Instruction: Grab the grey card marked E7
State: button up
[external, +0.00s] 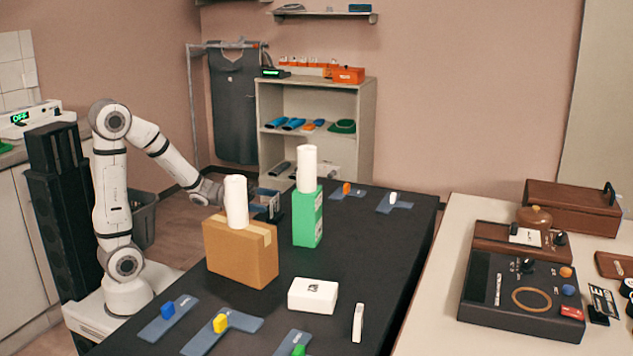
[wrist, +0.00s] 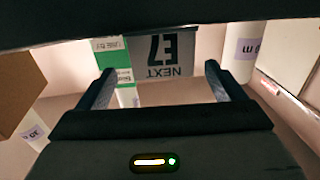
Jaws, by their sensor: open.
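The grey card marked E7 (wrist: 168,50) shows in the wrist view, with its text "NEXT E7" upside down. It lies beyond my gripper (wrist: 159,67), framed between the two fingers. The fingers are spread apart and nothing is clearly held between them. I cannot tell how far the card is from the fingertips. In the external view my gripper (external: 268,203) is low over the far side of the black table, partly hidden behind the cardboard box and white roll. I cannot make out the card for sure there.
A cardboard box (external: 240,258) with a white roll (external: 236,203) stands near my gripper. A green box (external: 308,222), also topped by a white roll (external: 307,168), stands to its right. A white box (external: 313,296) and blue plates with coloured pegs are elsewhere on the black table (external: 350,250).

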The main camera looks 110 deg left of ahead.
aim_at(274, 199)
jog(key=w, duration=0.3)
jog(key=w+a+b, duration=0.1)
jog(key=w, duration=0.1)
jog(key=shift+r, duration=0.2)
jog(key=shift+s, duration=0.1)
jog(key=shift+c, duration=0.4)
jog(key=c, duration=1)
